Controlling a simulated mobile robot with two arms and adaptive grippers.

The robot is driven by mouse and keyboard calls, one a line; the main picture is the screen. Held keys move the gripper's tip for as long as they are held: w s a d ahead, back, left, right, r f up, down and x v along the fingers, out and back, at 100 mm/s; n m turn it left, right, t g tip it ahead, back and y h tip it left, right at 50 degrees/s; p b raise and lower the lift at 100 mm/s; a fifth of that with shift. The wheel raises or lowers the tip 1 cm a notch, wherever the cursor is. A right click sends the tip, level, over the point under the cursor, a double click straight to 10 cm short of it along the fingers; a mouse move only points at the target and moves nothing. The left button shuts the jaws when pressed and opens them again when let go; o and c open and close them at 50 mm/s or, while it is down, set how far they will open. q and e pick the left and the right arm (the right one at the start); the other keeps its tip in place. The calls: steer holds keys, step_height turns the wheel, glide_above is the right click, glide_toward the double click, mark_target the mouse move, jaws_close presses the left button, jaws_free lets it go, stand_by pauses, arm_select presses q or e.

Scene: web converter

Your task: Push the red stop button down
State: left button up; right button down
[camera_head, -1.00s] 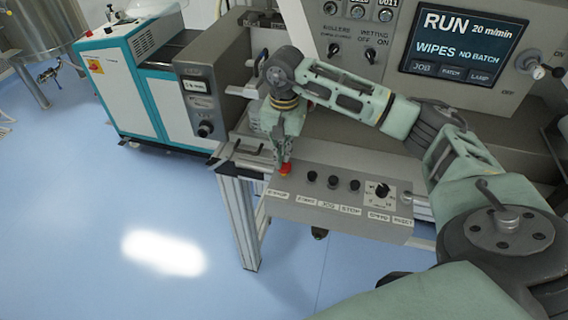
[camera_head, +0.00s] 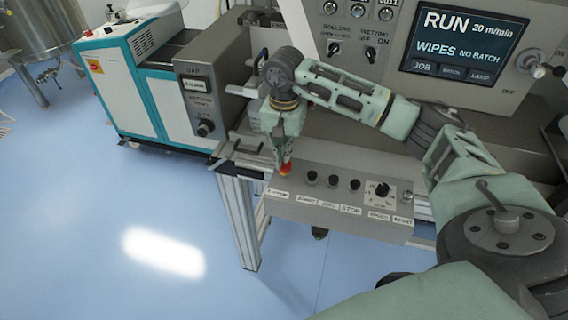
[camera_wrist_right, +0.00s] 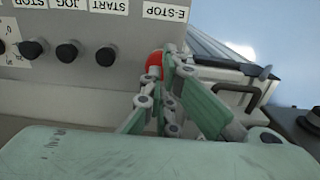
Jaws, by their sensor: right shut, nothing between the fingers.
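The red stop button (camera_head: 285,169) sits at the left end of the grey control panel (camera_head: 330,209), above a label that reads E-STOP in the right wrist view. My right gripper (camera_head: 282,160) is shut and empty, pointing down with its fingertips right at the button; they seem to touch it. In the right wrist view the red button (camera_wrist_right: 154,62) shows partly behind the fingers (camera_wrist_right: 166,75). How far the button is pressed is hidden. My left gripper is not in view.
Black buttons (camera_head: 333,181) and a rotary dial (camera_head: 382,190) sit to the right on the same panel. A screen (camera_head: 463,43) above reads RUN 20 m/min. A grey box with a knob (camera_head: 205,128) stands left of my right arm. Open blue floor lies at the left.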

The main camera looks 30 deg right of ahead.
mark_target(284, 164)
steer(key=shift+f+b, duration=1.2)
steer(key=shift+f, duration=0.25)
steer(key=shift+r, duration=0.1)
steer(key=shift+r+p, duration=2.35)
steer(key=shift+r, duration=1.65)
steer(key=shift+a+f, duration=0.1)
